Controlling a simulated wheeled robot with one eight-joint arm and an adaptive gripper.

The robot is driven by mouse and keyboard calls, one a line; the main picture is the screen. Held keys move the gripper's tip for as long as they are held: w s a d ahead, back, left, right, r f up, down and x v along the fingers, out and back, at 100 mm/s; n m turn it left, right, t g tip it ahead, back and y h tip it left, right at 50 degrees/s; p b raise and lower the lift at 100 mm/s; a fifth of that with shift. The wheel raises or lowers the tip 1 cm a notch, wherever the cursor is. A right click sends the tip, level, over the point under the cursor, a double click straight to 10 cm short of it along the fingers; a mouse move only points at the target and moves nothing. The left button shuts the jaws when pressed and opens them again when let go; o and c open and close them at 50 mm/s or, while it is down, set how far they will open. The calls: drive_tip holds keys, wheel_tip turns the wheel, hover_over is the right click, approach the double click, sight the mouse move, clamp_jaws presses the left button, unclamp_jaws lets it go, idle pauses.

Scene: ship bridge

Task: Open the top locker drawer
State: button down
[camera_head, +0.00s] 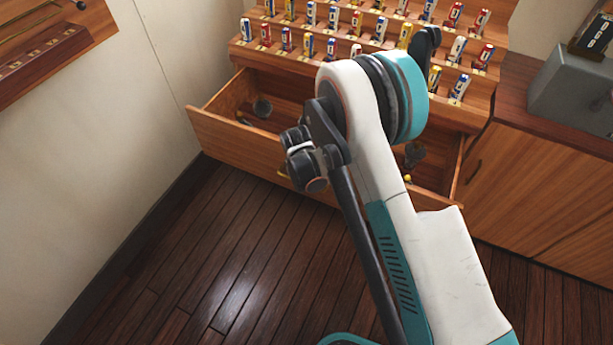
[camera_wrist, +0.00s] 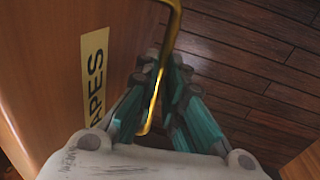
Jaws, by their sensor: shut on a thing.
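The wooden locker drawer (camera_head: 236,143) is pulled out from beneath the rack in the head view, its inside showing. My arm hides the middle of it. In the wrist view, the drawer front (camera_wrist: 65,50) stands at left with a yellow label (camera_wrist: 95,75) reading "APES", partly cut off or covered. The brass bar handle (camera_wrist: 172,32) runs down between my gripper's fingers (camera_wrist: 161,72), which are shut on it. My gripper is hidden behind my arm in the head view.
A tiered rack of small coloured cylinders (camera_head: 332,18) stands above the drawer. A dark round item (camera_head: 262,107) lies inside it. A cabinet (camera_head: 540,190) with a grey box (camera_head: 575,95) is at right. Dark plank floor (camera_head: 200,255) in front is clear at left.

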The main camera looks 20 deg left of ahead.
drive_tip(key=shift+s+a, duration=0.1)
drive_tip(key=shift+s, duration=0.6)
drive_tip(key=c, duration=1.7)
unclamp_jaws()
drive_tip(key=r, duration=0.4)
drive_tip(key=s+r, duration=0.1)
drive_tip(key=r, duration=0.3)
drive_tip(key=s+r, duration=0.1)
drive_tip(key=r, duration=0.2)
drive_tip(key=shift+s+r, duration=0.15)
drive_tip(key=shift+r, duration=0.25)
